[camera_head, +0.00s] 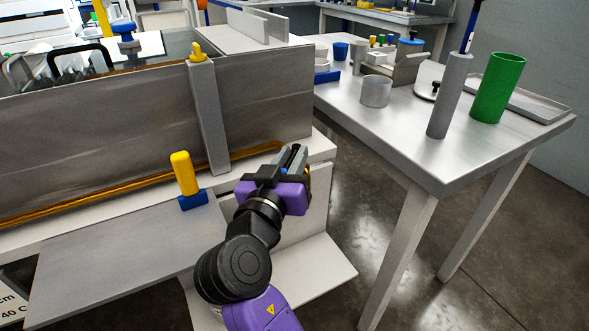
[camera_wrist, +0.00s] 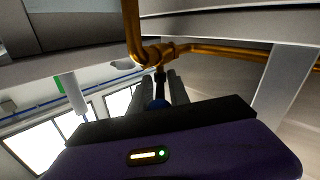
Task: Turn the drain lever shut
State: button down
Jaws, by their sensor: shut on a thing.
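In the wrist view a brass pipe (camera_wrist: 131,28) comes down to a brass valve fitting (camera_wrist: 155,54). The drain lever (camera_wrist: 160,80), a thin dark stem with a blue part lower down, hangs from this fitting. My gripper (camera_wrist: 157,86) has one finger on each side of the lever and is shut on it. In the head view my gripper (camera_head: 293,157) is at the right end of the grey bath (camera_head: 265,105), low by its bench corner. The lever and valve are hidden there behind my gripper and the bath's end.
A yellow-handled piece on a blue base (camera_head: 185,175) stands left of my arm on a grey shelf (camera_head: 120,250). A steel table (camera_head: 420,150) with a green cylinder (camera_head: 497,88) and a grey tube stands to the right. Open floor (camera_head: 355,190) lies between bench and table.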

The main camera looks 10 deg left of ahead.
jog(key=shift+a+f+m+h+b, duration=0.1)
jog(key=shift+a+m+h+b, duration=0.15)
jog(key=shift+m+h+b, duration=0.45)
jog(key=shift+h, duration=0.4)
jog(key=c, duration=1.5)
grip_release()
notch_tip(320, 180, up, 20)
jog(key=p, duration=0.5)
